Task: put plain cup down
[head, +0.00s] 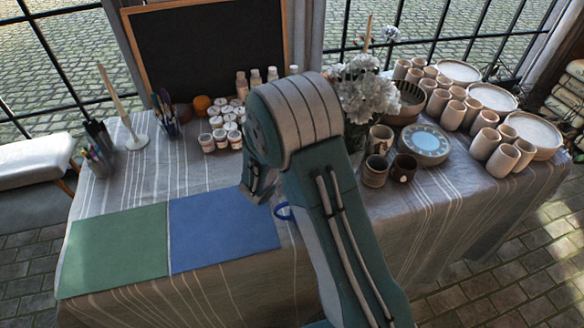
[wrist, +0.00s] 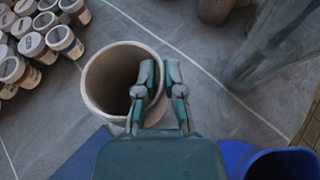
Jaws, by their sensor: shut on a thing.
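The plain cup (wrist: 92,82), pale beige and open at the top, shows in the wrist view. My gripper (wrist: 160,76) is shut on its right wall, with one finger inside the mouth and one outside. I cannot tell whether the cup's base touches the table. In the head view my gripper (head: 262,186) is mostly behind my own arm, and the held cup is hidden there. A blue mat (head: 220,230) and a green mat (head: 114,250) lie side by side at the front left of the striped tablecloth.
Small paint jars (head: 222,138) stand behind the blue mat. A blue round object (head: 283,212) sits at its right, partly behind my arm. A white candle holder (head: 136,140) stands at the left. Flowers (head: 362,92), dark cups (head: 375,172) and several pale cups (head: 452,115) fill the right.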

